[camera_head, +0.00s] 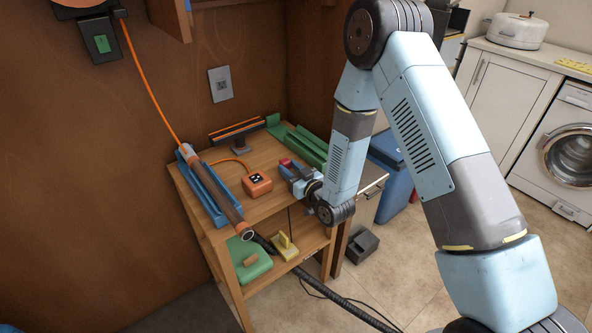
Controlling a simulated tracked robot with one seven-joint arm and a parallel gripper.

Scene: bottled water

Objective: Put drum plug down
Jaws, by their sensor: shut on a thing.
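My gripper (288,168) is over the right part of the wooden table's top shelf, at the end of my pale blue arm. It is shut on a small, dark red thing (285,161), which I take to be the drum plug. Only a little of it shows at the jaws, and the rest is hidden. I cannot tell whether it touches the tabletop (240,172). An orange box (257,184) with a black and white marker and an orange cord stands to the left of my gripper.
A blue trough (206,191) with a brown tube lies along the table's left edge. Green rails (305,148) lie at the back right, beside a dark stand with an orange strip (237,130). The lower shelf holds a green case (249,262) and a yellow piece (285,247).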

